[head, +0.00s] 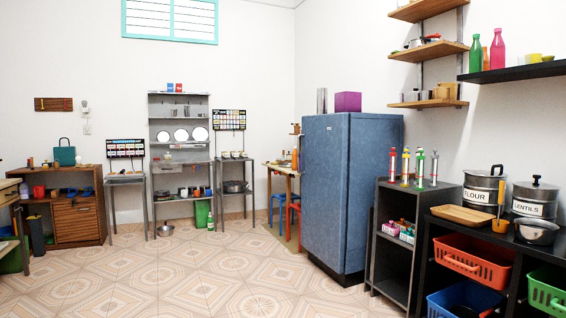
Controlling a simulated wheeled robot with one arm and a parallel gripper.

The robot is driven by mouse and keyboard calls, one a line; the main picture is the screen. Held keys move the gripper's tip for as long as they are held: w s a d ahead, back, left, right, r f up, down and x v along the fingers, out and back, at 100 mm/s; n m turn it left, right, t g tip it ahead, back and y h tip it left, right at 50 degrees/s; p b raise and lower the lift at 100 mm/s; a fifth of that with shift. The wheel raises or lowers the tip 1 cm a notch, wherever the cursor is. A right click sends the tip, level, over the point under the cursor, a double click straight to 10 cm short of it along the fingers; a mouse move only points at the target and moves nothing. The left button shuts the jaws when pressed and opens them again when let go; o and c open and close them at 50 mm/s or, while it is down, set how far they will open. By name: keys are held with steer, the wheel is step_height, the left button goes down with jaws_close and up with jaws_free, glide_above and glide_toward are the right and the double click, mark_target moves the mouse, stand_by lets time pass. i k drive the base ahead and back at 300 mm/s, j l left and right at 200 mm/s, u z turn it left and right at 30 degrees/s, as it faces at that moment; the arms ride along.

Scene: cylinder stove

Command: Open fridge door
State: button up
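A tall blue fridge (337,195) stands right of the middle in the head view, near the right wall. Its broad front faces left into the room and looks shut. My gripper is not in view.
A dark shelf unit (392,250) stands close beside the fridge on the near side. A black shelf (432,260) with red, blue and green baskets is at the lower right. A table (278,168) with stools stands beyond the fridge.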

mark_target(325, 137)
steer(key=i, duration=2.95)
steer(key=i+z, duration=0.1)
steer(key=i, duration=0.3)
steer(key=i+j+z, duration=0.1)
steer(key=i, duration=0.3)
steer(key=i+j+z, duration=0.15)
steer(key=i, duration=0.3)
